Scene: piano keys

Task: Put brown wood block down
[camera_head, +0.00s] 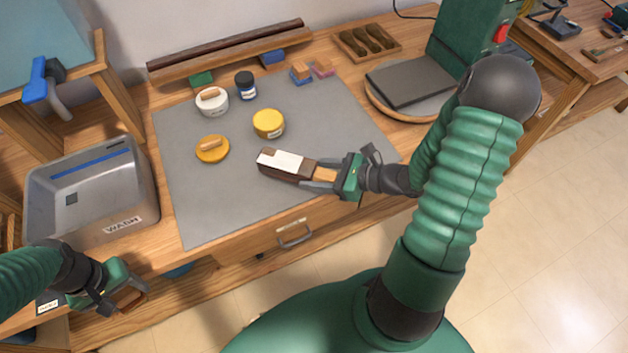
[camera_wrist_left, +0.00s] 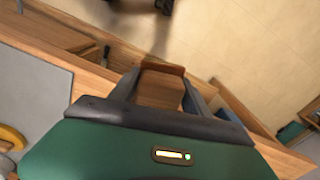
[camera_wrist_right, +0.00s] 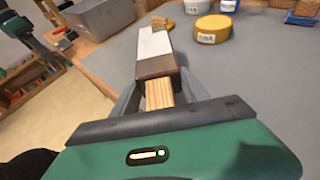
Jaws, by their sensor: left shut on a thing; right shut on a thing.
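My left gripper (camera_head: 120,291) is shut on a brown wood block (camera_head: 129,299), held past the table's front left edge, below the metal bin. In the left wrist view the brown wood block (camera_wrist_left: 160,88) sits between the fingers, with a darker strip at its far end. My right gripper (camera_head: 328,178) is shut on the light wood part of a piano key (camera_head: 282,161) with a white top and brown wood body. The key is over the front right of the grey mat (camera_head: 210,225); whether it touches the mat is unclear.
A metal bin (camera_head: 128,205) marked WASH stands at left. A yellow jar (camera_head: 268,123), a yellow lid with a wood handle (camera_head: 212,150), a white tub (camera_head: 212,103) and a blue jar (camera_head: 245,86) stand on the mat. The mat's front left is clear.

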